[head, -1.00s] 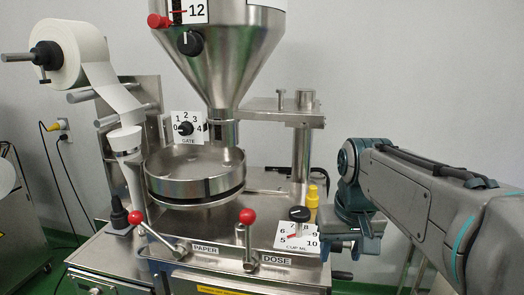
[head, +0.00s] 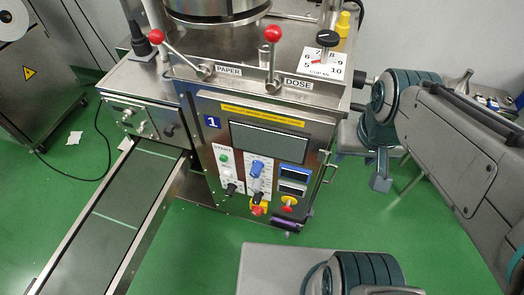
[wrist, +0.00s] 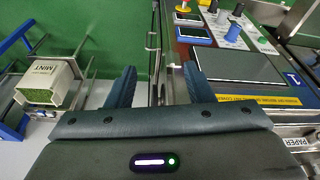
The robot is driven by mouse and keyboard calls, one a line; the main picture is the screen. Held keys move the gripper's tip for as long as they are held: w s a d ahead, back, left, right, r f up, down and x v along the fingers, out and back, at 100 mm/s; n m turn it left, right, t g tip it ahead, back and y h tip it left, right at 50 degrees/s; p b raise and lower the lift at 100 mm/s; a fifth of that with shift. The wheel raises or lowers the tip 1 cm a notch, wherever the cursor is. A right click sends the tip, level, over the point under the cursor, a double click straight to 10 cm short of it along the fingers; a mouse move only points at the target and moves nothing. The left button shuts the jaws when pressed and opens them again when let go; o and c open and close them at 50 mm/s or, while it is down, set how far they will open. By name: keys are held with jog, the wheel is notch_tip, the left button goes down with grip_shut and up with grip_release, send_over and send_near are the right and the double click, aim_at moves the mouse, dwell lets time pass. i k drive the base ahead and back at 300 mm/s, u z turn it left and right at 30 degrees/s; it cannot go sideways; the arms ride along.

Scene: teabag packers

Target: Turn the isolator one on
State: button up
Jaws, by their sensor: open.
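The machine marked with a blue 1 (head: 211,122) has a front control panel. In the head view my arm's end is right of the machine, apart from the panel switches. The panel (wrist: 236,66) also shows in the wrist view.
Two red-balled levers stand on the machine top, by PAPER (head: 228,71) and DOSE (head: 298,84). A conveyor (head: 120,215) runs out at the left. A bin marked MINT (wrist: 48,82) is left in the wrist view. Green floor (head: 190,265) lies clear before the machine.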

aim_at(257, 211)
jog(key=k, duration=0.5)
jog(key=u, duration=0.95)
jog(key=i, duration=0.65)
jog(key=u, duration=0.15)
jog(key=k, duration=0.9)
jog(key=z, duration=0.25)
